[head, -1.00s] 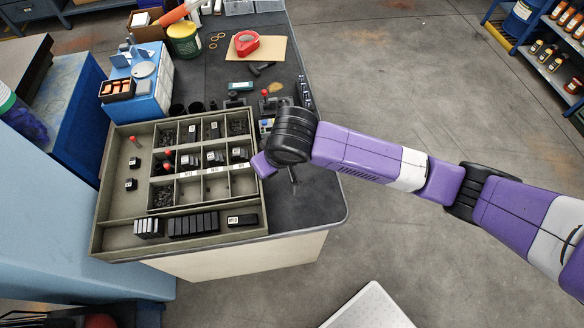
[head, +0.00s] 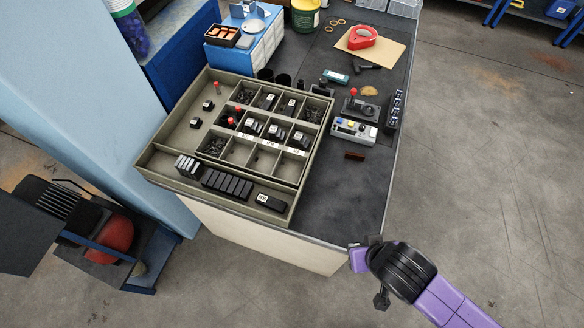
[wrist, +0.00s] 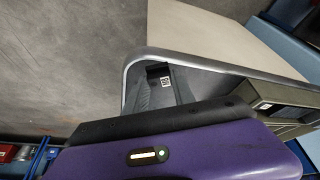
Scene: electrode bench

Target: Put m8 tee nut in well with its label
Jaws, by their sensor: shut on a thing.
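My gripper (head: 381,299) appears small and dark below the purple wrist, in front of the bench's near right corner. In the wrist view, the gripper (wrist: 165,90) is shut on a small black block with a white label (wrist: 164,72), which I take to be the m8 tee nut; its print is too small to read. In the head view the held block cannot be made out. The grey-green sorting tray (head: 160,152) has several wells; white labels (head: 268,142) mark the front edge of the middle wells. Some wells hold dark parts, and front wells look empty.
In the tray's front channel lie several black blocks (head: 227,184) and a labelled block (head: 270,201). Red-topped pins (head: 216,88) stand in the tray. Right of it are a grey device (head: 354,131) and a dark brown bar (head: 355,155). The bench's near right surface (head: 335,205) is clear.

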